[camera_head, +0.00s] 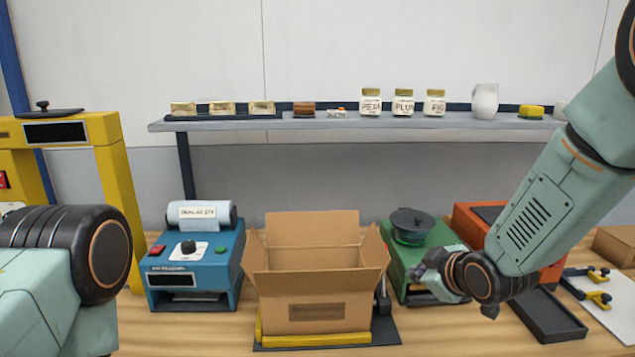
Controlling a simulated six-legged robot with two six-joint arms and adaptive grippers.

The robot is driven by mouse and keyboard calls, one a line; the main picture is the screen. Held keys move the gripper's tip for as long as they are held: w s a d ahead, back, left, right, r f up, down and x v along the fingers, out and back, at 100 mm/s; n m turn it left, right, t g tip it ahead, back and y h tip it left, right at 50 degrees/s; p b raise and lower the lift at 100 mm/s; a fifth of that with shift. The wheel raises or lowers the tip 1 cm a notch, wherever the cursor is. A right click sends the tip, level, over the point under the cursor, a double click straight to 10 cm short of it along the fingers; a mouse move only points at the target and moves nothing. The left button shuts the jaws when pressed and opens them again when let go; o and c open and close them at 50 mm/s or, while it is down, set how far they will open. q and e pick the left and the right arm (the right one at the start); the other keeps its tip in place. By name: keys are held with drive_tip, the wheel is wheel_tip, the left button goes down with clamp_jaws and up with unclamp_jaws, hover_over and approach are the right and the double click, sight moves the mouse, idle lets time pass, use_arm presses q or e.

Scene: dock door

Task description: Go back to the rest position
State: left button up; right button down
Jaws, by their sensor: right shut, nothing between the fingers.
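My right arm reaches in from the upper right. Its gripper (435,272) is shut and empty, in front of the green machine (400,250) and right of the open cardboard box (316,310). It hides part of the green machine. My left arm shows only as a thick link and joint at the lower left; its gripper is out of view.
The box stands with flaps up on a dark base with a yellow bar (316,339). A blue machine (194,272) stands left, an orange machine (467,225) and black tray (547,316) right. A shelf (340,124) holds jars, and a yellow frame (118,190) stands left.

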drive_tip(key=s+d+f+m+g+h+b, duration=0.1)
drive_tip(key=s+f+m+g+b, duration=0.2)
drive_tip(key=s+f, duration=0.75)
drive_tip(key=s+f+m+g+b, duration=0.2)
drive_tip(key=s+f+m, duration=0.4)
drive_tip(key=f, duration=0.7)
drive_tip(key=s+f+g+b, duration=0.2)
drive_tip(key=s+f, duration=0.3)
drive_tip(key=s, duration=0.3)
drive_tip(key=s+d+f+m+g+b, duration=0.1)
drive_tip(key=s+f+b, duration=0.1)
drive_tip(key=s+f, duration=0.3)
drive_tip(key=s+f+g+h+b, duration=0.1)
drive_tip(key=s+f, duration=0.5)
drive_tip(key=s, duration=0.6)
drive_tip(key=shift+s+d+m+g+b, duration=0.3)
drive_tip(key=shift+s+g+b, duration=0.1)
drive_tip(key=shift+g+b, duration=0.5)
